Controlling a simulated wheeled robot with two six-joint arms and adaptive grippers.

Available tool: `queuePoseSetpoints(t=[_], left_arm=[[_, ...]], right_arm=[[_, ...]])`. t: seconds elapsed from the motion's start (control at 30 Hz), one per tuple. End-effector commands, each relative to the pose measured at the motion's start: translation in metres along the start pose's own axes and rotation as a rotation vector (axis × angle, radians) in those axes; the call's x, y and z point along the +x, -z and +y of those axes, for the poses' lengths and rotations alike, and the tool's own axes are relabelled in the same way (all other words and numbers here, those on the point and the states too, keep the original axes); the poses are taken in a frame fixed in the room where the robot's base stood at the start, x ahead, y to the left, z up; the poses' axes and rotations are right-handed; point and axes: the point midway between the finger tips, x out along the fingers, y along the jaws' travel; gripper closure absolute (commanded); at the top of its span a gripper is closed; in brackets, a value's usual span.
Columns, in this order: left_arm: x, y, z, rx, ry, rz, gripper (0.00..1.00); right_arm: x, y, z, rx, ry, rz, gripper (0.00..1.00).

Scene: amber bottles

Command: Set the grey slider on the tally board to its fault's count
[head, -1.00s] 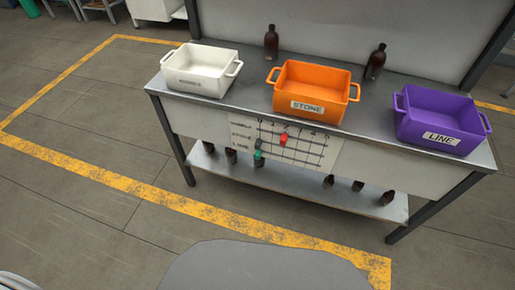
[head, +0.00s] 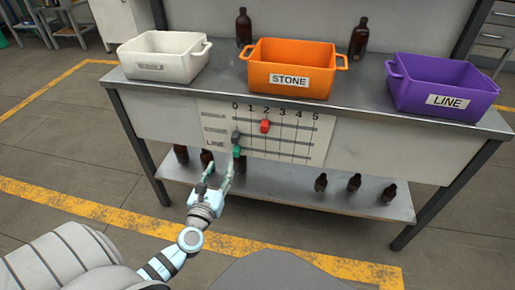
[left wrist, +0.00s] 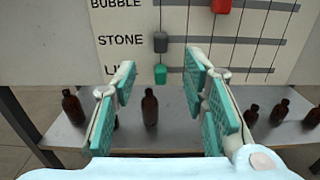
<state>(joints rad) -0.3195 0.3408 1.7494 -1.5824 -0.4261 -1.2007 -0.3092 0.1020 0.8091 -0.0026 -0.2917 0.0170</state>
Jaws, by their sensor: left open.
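The tally board (head: 300,148) hangs on the bench front, with columns 0 to 5 and three rows. The wrist view reads the rows as BUBBLE, STONE and LINE, the last partly covered. The grey slider (head: 235,136) is at 0 in the STONE row; it also shows in the left wrist view (left wrist: 160,42). The red slider (head: 265,126) is at about 2 in the BUBBLE row. The green slider (head: 237,152) is at 0 in the bottom row. My left gripper (head: 218,170) is open and empty, below and in front of the grey slider. My right gripper is out of view.
On the bench stand a white bin (head: 160,58), an orange STONE bin (head: 290,62) and a purple LINE bin (head: 440,85). Two amber bottles stand behind them (head: 243,26) (head: 359,37). Several more stand on the lower shelf (head: 285,188).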

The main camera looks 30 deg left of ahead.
Motion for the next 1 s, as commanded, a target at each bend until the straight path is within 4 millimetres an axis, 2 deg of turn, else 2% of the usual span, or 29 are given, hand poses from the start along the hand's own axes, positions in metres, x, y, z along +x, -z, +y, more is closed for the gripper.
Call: queuePoseSetpoints(t=[0.17, 0.4, 0.53, 0.7, 0.97, 1.0], left_arm=[[0.028, -0.005, -0.001, 0.006, 0.001, -0.008, 0.60], [0.099, -0.001, -0.003, 0.002, 0.003, -0.005, 0.60], [0.126, -0.001, -0.003, 0.002, 0.003, -0.004, 0.60], [0.142, -0.002, -0.003, 0.002, 0.004, -0.002, 0.60], [0.144, -0.003, -0.003, 0.001, 0.004, -0.002, 0.60], [0.144, -0.003, -0.003, 0.001, 0.004, -0.001, 0.66]], right_arm=[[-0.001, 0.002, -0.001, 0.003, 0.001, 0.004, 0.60], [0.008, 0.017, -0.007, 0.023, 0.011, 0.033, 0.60], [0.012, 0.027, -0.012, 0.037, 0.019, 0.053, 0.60], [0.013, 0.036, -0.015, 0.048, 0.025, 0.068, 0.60], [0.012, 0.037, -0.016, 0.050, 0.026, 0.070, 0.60], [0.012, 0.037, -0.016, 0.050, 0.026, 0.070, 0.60]])
